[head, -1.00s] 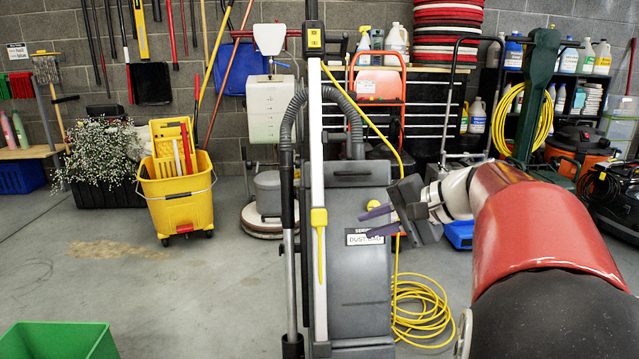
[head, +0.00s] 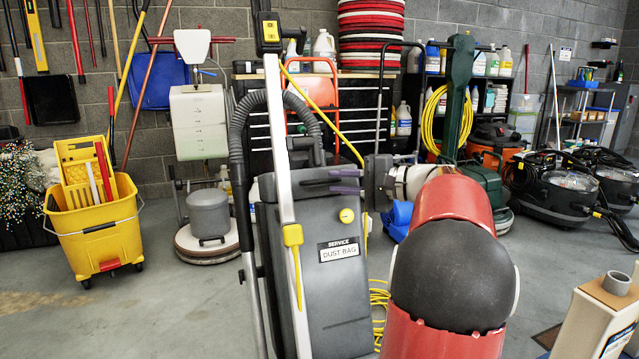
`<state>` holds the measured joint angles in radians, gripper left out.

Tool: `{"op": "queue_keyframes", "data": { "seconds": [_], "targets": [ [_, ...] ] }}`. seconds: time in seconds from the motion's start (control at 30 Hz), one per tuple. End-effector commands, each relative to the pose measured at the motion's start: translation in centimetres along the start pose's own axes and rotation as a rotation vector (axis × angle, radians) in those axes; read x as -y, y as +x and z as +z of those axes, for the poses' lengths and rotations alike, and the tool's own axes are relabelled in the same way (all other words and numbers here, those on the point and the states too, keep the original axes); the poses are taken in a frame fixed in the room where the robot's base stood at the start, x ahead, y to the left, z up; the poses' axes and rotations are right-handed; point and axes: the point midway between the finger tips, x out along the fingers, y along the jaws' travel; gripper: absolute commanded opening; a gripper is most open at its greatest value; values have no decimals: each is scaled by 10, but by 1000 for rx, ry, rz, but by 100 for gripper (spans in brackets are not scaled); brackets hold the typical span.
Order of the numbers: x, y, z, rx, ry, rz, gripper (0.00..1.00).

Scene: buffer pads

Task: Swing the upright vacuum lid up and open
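The upright vacuum (head: 325,285) stands in the middle of the head view, tilted in the picture. Its grey front lid (head: 315,215) looks shut against the body. My gripper (head: 336,182) reaches in from the right at the lid's upper right part, above the knob.
A yellow mop bucket (head: 95,230) and a floor machine (head: 208,240) stand at left. A yellow cable (head: 379,300) lies beside the vacuum. Black machines (head: 560,195) stand at right, with a beige container (head: 595,320) in the near right corner. Open floor lies between them.

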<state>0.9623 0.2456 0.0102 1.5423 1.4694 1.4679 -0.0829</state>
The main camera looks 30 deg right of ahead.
Motion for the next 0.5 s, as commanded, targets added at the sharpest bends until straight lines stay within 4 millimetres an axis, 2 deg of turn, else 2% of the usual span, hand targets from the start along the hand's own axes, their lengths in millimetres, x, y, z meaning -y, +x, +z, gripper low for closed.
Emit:
{"op": "queue_keyframes", "data": {
  "seconds": [0.03, 0.2, 0.5],
  "targets": [
    [-1, 10, 1, 4, 0, 0, 20],
    [-1, 32, 0, 2, 0, 1, 20],
    [0, 42, 0, 0, 0, 1, 20]
  ]
}}
